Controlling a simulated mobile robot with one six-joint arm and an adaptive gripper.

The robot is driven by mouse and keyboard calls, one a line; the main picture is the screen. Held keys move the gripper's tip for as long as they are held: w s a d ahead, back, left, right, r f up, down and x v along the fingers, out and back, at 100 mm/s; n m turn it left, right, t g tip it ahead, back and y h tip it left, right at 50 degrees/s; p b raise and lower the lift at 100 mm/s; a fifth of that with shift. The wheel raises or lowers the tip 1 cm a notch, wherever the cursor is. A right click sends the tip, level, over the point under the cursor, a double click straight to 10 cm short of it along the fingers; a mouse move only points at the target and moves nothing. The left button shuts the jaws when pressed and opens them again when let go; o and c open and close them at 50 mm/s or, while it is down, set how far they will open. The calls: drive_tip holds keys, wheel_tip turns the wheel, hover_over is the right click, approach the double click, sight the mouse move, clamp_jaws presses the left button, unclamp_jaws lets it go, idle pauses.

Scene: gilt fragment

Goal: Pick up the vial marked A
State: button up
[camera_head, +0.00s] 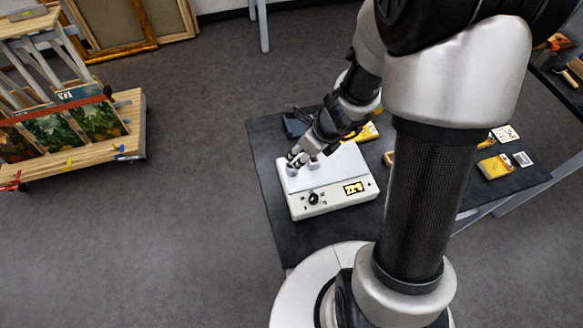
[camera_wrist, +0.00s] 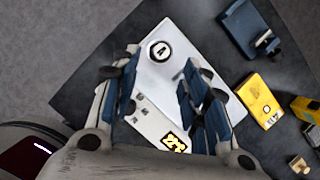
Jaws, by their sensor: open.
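The vial marked A shows in the wrist view as a round white top with a dark ring and a dark letter (camera_wrist: 159,50). It stands on the white box-shaped device (camera_wrist: 180,35), which also shows in the head view (camera_head: 330,180). My gripper (camera_wrist: 160,65) is open above the device, its two blue-padded fingers apart. The vial top appears between and slightly beyond the fingertips, with no visible contact. In the head view my gripper (camera_head: 300,159) is at the device's left end, beside a small pale upright piece (camera_head: 292,170); its mark is unreadable there.
The device has a lit display (camera_head: 354,188) and a black knob (camera_head: 313,198). A dark blue object (camera_wrist: 245,30) and a yellow meter (camera_wrist: 262,97) lie beside it on the dark table (camera_head: 290,232). Another yellow item (camera_head: 494,167) lies at the right. An easel stand (camera_head: 85,150) is far left.

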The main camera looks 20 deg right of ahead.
drive_tip(key=b+x, duration=0.1)
drive_tip(key=x, duration=0.2)
drive_tip(key=b+x, duration=0.2)
drive_tip(key=x, duration=0.2)
drive_tip(key=shift+w+a+r, duration=0.1)
drive_tip(key=shift+w, duration=0.15)
drive_tip(key=shift+r, duration=0.15)
drive_tip(key=shift+c, duration=0.2)
drive_tip(key=c, duration=0.9)
